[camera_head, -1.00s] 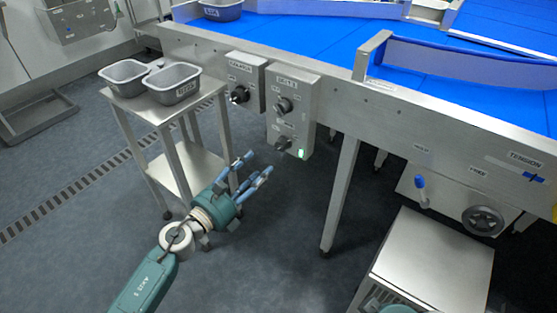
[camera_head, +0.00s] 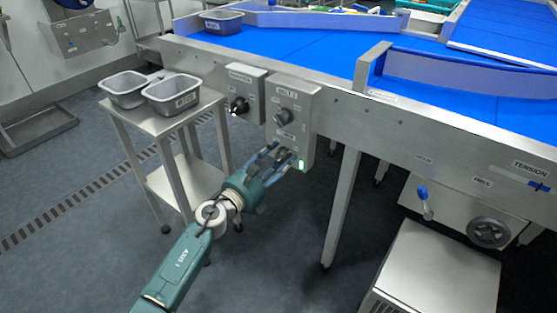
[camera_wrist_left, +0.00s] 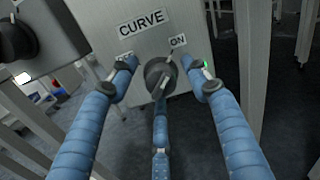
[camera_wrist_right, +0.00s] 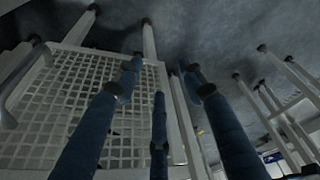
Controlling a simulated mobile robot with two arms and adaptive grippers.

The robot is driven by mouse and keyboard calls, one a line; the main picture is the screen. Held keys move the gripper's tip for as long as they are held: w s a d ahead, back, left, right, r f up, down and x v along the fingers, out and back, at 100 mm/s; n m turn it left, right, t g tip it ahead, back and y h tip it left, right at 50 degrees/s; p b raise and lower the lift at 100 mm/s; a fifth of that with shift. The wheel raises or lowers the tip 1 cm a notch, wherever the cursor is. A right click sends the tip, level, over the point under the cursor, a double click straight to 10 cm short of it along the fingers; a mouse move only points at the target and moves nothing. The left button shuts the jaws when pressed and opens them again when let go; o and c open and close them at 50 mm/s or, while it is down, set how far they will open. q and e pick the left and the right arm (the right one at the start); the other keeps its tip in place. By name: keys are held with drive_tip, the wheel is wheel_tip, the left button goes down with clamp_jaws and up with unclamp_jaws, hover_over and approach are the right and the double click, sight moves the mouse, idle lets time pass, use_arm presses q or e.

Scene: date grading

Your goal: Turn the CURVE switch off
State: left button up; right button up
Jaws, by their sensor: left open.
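The CURVE switch is a dark round knob (camera_wrist_left: 157,72) on the lower part of a grey control box (camera_head: 304,100). In the left wrist view the CURVE label (camera_wrist_left: 145,22) is above it, and its pointer is turned up and right towards the ON label (camera_wrist_left: 178,41). My left gripper (camera_head: 281,158) is open, with its blue fingers spread around the knob; I cannot tell whether they touch it. The left fingertip partly hides the opposite label. A green light (camera_wrist_left: 206,64) shows by the right fingertip. My right gripper (camera_wrist_right: 160,85) appears open and empty in its wrist view.
Another dark knob (camera_head: 283,115) is above on the same box, and a smaller box (camera_head: 243,92) with a knob is to its left. A steel stand (camera_head: 150,105) with two grey trays is left of my arm. A table leg (camera_head: 342,207) is to the right.

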use_arm(q)
drive_tip(key=c, duration=1.1)
drive_tip(key=shift+c, duration=0.2)
